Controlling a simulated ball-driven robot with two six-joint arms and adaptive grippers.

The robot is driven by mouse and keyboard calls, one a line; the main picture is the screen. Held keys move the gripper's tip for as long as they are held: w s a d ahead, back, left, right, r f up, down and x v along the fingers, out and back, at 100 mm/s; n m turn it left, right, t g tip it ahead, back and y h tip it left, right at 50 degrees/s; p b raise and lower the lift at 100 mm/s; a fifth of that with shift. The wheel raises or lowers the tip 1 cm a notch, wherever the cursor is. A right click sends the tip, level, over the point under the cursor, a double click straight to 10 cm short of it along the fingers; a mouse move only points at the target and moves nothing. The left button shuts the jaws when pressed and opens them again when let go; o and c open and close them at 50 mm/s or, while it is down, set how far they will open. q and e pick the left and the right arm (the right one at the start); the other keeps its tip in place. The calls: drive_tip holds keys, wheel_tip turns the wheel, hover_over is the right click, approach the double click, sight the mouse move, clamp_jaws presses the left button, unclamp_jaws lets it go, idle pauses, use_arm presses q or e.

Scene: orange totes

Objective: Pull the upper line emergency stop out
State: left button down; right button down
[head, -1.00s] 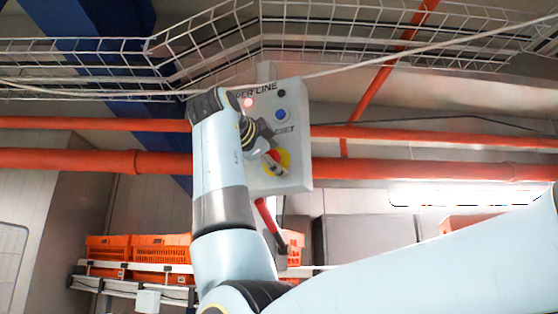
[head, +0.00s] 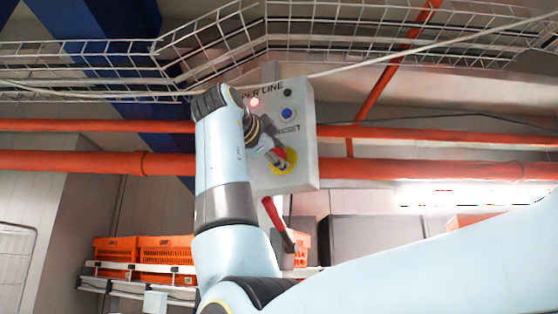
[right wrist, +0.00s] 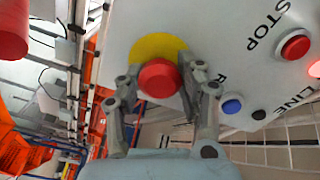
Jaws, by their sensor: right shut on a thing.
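The upper line emergency stop is a round red knob (right wrist: 159,78) on a yellow disc (right wrist: 150,46). In the head view the yellow disc (head: 290,158) shows on the lower part of a grey control box (head: 304,178), partly covered by my gripper. The box lettering is partly hidden by my arm; "PER LINE" can be read. My right gripper (right wrist: 160,74) has one finger on each side of the red knob and is shut on it. It also shows in the head view (head: 277,159). My left gripper is not in view.
The box also carries a lit red lamp (head: 254,102), a black button (head: 287,92), a blue button (head: 287,113) and a red STOP button (right wrist: 295,45). A red handle (head: 273,214) hangs below. Orange pipes (head: 400,168) run behind; a wire tray (head: 350,32) passes above.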

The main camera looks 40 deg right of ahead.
drive_tip(key=shift+s+a+f, duration=0.15)
drive_tip(key=shift+a, duration=0.15)
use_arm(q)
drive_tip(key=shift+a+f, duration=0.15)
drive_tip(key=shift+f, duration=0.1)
use_arm(e)
drive_tip(key=c, duration=1.2)
unclamp_jaws()
drive_tip(key=o, duration=0.4)
drive_tip(key=shift+s+a, duration=0.15)
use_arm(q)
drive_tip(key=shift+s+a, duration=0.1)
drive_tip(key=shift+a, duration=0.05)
use_arm(e)
drive_tip(key=shift+o, duration=0.2)
